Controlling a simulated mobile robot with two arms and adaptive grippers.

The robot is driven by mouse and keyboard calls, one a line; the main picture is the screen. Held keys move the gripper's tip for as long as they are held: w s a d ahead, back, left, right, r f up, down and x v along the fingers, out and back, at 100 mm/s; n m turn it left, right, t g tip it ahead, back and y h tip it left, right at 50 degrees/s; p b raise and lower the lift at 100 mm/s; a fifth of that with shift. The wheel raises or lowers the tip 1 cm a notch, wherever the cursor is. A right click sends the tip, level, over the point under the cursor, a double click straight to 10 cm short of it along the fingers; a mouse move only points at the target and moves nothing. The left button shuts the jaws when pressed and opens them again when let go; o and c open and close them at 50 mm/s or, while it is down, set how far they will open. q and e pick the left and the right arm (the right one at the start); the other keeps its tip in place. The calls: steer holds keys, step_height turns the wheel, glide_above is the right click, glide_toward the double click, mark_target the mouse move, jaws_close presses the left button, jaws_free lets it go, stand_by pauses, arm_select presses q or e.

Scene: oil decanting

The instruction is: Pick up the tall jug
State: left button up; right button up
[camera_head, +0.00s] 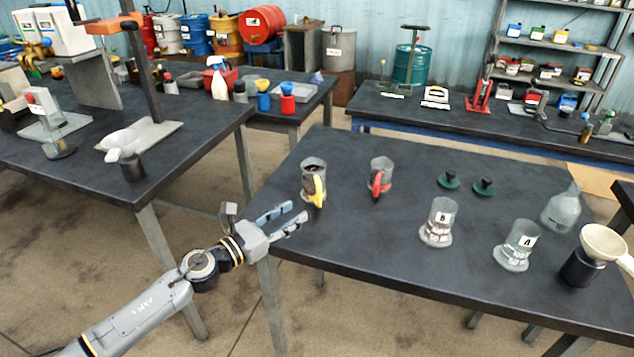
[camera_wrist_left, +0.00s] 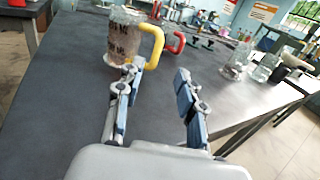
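The tall jug (camera_head: 307,172) is a clear cylinder with a yellow handle and dark contents, upright near the left end of the dark table (camera_head: 400,245). In the left wrist view the jug (camera_wrist_left: 121,40) stands just beyond the left finger, with its yellow handle towards the right. My left gripper (camera_head: 298,212) is open and empty, in front of the jug and apart from it. Its two spread fingers also show in the left wrist view (camera_wrist_left: 157,76). My right gripper is not in view.
A shorter red-handled jug (camera_head: 385,167) stands right of the tall jug. Two labelled glass vessels, B (camera_head: 438,225) and A (camera_head: 515,247), two green lids (camera_head: 449,181), a flask (camera_head: 562,210) and a funnel (camera_head: 604,242) stand further right. The table's front left is clear.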

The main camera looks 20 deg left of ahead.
mark_target(319, 204)
arm_select(q)
steer(key=x, duration=0.3)
steer(key=shift+w+d, duration=0.15)
steer(key=shift+w, duration=0.15)
steer(key=p+x, duration=0.1)
steer(key=x, duration=0.1)
steer(key=shift+w+d, duration=0.15)
steer(key=shift+w, duration=0.2)
steer(key=x, duration=0.3)
steer(key=shift+w+f, duration=0.2)
steer(key=shift+w, duration=0.25)
steer(key=shift+s, duration=0.1)
jaws_close()
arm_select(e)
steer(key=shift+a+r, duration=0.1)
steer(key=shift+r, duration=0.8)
